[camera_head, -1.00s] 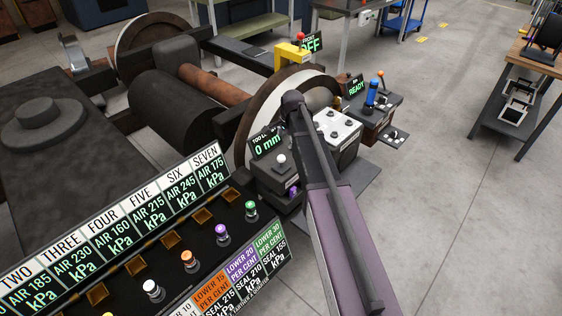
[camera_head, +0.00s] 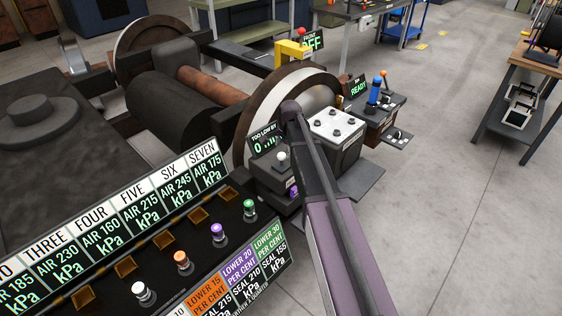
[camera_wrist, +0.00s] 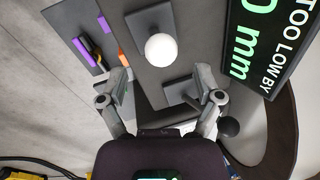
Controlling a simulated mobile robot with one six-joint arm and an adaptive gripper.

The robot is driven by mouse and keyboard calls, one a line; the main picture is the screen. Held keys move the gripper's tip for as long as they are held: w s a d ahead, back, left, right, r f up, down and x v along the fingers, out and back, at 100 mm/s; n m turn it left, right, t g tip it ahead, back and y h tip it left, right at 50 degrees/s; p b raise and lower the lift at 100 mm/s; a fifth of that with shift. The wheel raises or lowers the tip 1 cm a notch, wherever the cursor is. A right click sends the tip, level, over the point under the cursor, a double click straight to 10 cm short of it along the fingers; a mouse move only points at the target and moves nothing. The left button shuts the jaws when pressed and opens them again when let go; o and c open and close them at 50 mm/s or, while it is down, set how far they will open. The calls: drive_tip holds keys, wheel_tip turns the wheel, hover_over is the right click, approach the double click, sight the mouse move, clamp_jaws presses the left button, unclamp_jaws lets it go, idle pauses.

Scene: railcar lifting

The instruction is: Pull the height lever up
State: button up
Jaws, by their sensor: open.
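A lever with a white ball knob (camera_head: 281,156) stands on a dark box beside the "TOO LOW BY" display (camera_head: 265,139); I take it as the height lever. In the wrist view, the white knob (camera_wrist: 160,49) is at upper middle, and the display (camera_wrist: 268,45) reads 0 mm at the right. My gripper (camera_wrist: 162,82) is open and empty, with one finger on each side below the knob in the picture. The knob lies beyond the fingertips, in line with the gap; I see no contact. In the head view my arm hides the gripper.
A label panel (camera_head: 130,215) with several coloured knobs fills the lower left. A wheel (camera_head: 265,105) with a yellow bracket (camera_head: 292,50) stands behind the box. A grey block (camera_head: 337,130) and a blue-handled control (camera_head: 374,90) stand right. Open floor (camera_head: 440,190) lies further right.

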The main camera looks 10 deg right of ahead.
sight(282, 154)
drive_tip(key=shift+w+a+f+b, duration=0.1)
drive_tip(key=shift+w+f+b, duration=0.1)
drive_tip(key=shift+f+b, duration=0.9)
drive_tip(key=shift+w+a+f+b, duration=0.1)
drive_tip(key=shift+w+f+b, duration=0.1)
drive_tip(key=shift+f+b, duration=0.8)
drive_tip(key=shift+f, duration=0.15)
clamp_jaws()
drive_tip(key=shift+r+p, duration=2.1)
drive_tip(key=shift+p, duration=0.2)
unclamp_jaws()
